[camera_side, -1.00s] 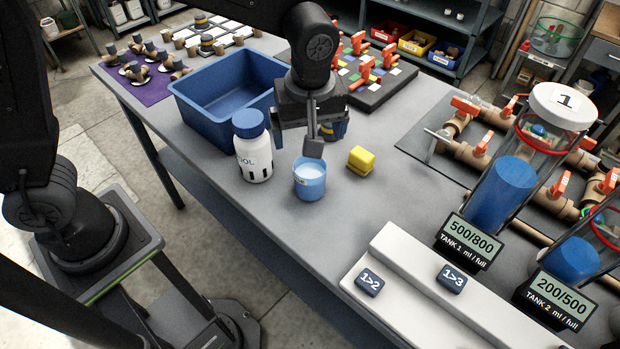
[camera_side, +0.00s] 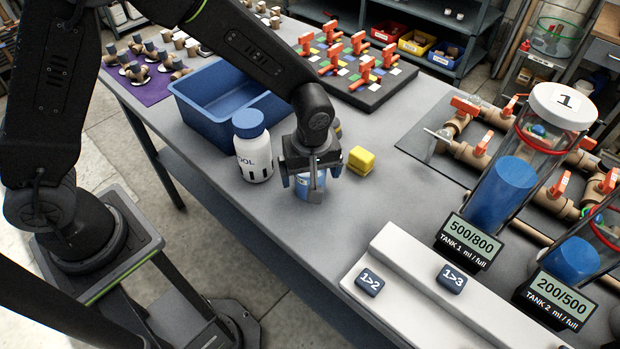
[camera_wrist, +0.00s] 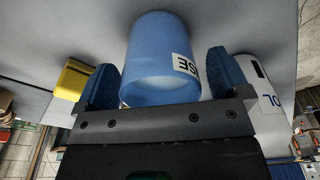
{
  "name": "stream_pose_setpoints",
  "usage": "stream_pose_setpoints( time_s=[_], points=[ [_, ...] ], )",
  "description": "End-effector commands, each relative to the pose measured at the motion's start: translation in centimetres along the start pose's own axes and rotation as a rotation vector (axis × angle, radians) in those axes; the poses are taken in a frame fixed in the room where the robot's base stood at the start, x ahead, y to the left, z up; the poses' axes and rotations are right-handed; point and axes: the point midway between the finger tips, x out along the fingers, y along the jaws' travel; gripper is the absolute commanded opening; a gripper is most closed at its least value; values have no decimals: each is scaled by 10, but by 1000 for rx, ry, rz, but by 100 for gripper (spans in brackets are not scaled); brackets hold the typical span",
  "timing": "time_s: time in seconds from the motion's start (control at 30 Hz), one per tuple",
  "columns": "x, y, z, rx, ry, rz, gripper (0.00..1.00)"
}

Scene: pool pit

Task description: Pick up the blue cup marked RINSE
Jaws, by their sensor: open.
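The blue cup (camera_side: 308,190) stands upright on the grey table, mostly hidden behind my gripper in the side view. In the wrist view the cup (camera_wrist: 158,50) shows between the fingers, with part of a white label reading "SE". My gripper (camera_side: 312,186) is lowered over the cup and open. In the wrist view its two blue finger pads (camera_wrist: 165,82) stand on either side of the cup, with a gap visible on each side.
A white bottle with a blue lid (camera_side: 252,150) stands close left of the cup. A yellow block (camera_side: 361,160) lies close right. A blue bin (camera_side: 215,95) is behind. A white panel with buttons (camera_side: 400,265) and tanks are at the right. Bare table lies in front.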

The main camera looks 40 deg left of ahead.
Motion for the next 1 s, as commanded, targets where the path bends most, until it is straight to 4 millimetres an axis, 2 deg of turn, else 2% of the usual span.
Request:
stream_pose_setpoints(
  time_s=[0.1,0.33,0.9,1.0],
  points=[
    [8,0,0,0,0,-1,95],
    [9,0,0,0,0,1,95],
    [8,0,0,0,0,1,40],
    [8,0,0,0,0,1,38]
  ],
)
